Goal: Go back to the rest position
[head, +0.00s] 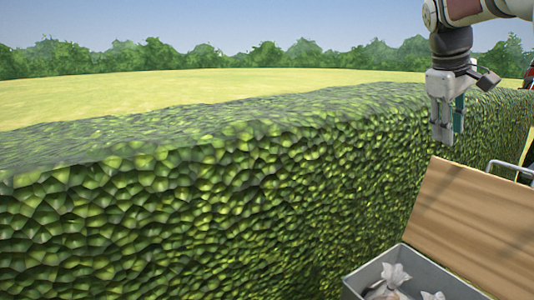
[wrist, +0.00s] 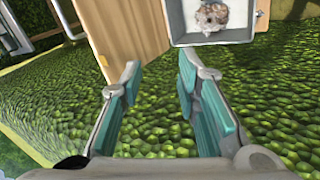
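My gripper (head: 447,118) hangs from my arm at the upper right of the head view, above the wooden board and in front of the hedge. In the wrist view my gripper (wrist: 158,88) shows two teal-padded fingers spread apart with nothing between them. It is open and empty.
A long green hedge (head: 200,210) runs across the scene, with a field behind it. A tilted wooden board (head: 475,215) stands at the right beside a grey bin (head: 362,280) holding whitish wrapped things (head: 395,275). A metal handle (head: 512,168) is at the right edge.

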